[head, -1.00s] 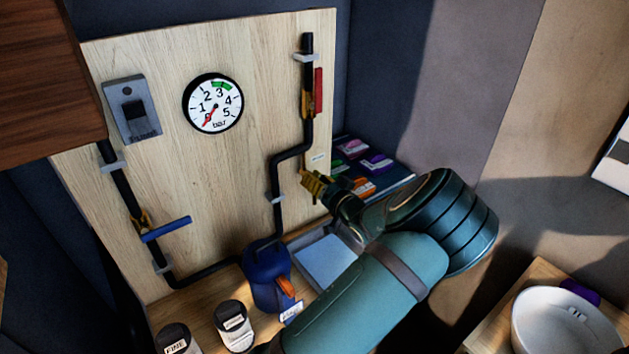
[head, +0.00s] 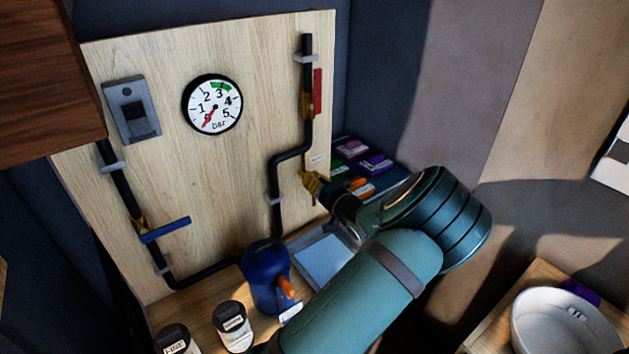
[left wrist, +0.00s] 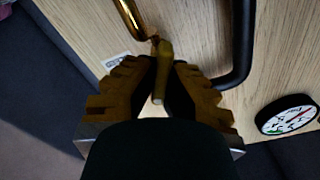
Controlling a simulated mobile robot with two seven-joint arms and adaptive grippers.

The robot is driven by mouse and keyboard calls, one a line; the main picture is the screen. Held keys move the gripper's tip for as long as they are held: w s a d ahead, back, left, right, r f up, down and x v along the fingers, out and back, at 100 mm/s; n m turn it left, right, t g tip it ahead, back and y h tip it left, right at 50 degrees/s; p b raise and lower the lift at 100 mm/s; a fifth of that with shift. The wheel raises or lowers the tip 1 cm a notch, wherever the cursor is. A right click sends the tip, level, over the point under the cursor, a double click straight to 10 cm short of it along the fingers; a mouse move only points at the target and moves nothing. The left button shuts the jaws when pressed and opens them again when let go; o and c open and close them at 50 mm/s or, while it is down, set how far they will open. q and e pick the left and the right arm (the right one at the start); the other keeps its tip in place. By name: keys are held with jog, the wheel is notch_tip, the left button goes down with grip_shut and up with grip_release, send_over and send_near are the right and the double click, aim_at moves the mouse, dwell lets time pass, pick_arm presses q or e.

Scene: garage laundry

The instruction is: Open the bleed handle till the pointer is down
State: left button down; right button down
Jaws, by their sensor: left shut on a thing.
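The brass bleed handle (left wrist: 163,65) shows in the left wrist view as a short lever at the end of a brass pipe. My left gripper (left wrist: 157,82) has its ridged fingers on either side of the handle and is shut on it. In the head view my left gripper (head: 318,185) is at the lower right edge of the wooden panel and hides the handle. The pressure gauge (head: 213,105) has a red pointer aimed down and left, at the low end below 1. The gauge also shows in the left wrist view (left wrist: 288,115). My right gripper is not in view.
Black pipe (head: 277,215) runs down the panel beside my gripper. A red lever (head: 318,92) and a blue lever (head: 166,229) sit on the pipework. A blue jug (head: 264,280), a grey tray (head: 325,262) and colored boxes (head: 352,150) are close by.

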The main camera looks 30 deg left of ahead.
pick_arm(q)
jog(key=n, duration=0.2)
jog(key=n+b, duration=0.1)
jog(key=shift+a+r+n, duration=0.15)
jog(key=shift+n, duration=0.25)
jog(key=c, duration=1)
grip_release()
jog(key=shift+a, duration=0.1)
jog(key=v, duration=1.2)
